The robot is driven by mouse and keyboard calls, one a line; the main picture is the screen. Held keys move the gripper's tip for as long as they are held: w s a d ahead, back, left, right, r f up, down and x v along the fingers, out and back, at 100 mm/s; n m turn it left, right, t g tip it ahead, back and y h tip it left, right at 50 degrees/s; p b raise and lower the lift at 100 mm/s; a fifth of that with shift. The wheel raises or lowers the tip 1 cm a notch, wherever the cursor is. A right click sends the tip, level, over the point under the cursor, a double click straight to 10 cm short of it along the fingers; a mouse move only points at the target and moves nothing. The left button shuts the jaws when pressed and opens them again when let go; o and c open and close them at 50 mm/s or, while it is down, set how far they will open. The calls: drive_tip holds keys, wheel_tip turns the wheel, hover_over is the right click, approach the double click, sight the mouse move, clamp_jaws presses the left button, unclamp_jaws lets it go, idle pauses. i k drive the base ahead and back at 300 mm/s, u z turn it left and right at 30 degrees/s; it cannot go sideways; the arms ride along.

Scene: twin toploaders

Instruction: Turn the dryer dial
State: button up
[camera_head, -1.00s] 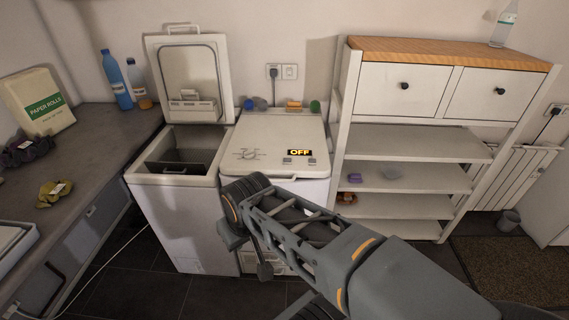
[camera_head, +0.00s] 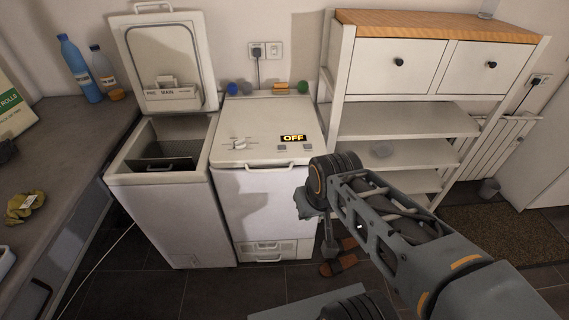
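The closed white toploader (camera_head: 268,195) stands in the middle and appears to be the dryer. Its dial (camera_head: 239,144) is a small white knob with markings around it, on the left of the top panel. A display reading OFF (camera_head: 293,138) and two small buttons lie to its right. The open toploader (camera_head: 165,215) beside it on the left has its lid up, with a tray labelled PRE and MAIN. My gripper (camera_head: 312,208) is at the arm's end, right of the closed machine's front and apart from the dial. Its fingers cannot be made out clearly.
A grey counter (camera_head: 75,135) with bottles (camera_head: 80,68) runs along the left. A white shelf unit (camera_head: 400,130) stands close on the right. Brown slippers (camera_head: 340,262) lie on the dark floor. Above the closed machine's top is clear; small coloured items sit behind it.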

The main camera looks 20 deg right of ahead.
sight(240, 143)
drive_tip(key=z, duration=0.2)
drive_tip(key=k, duration=0.4)
drive_tip(key=u, duration=1.15)
drive_tip(key=i, duration=1.5)
drive_tip(key=z, duration=0.95)
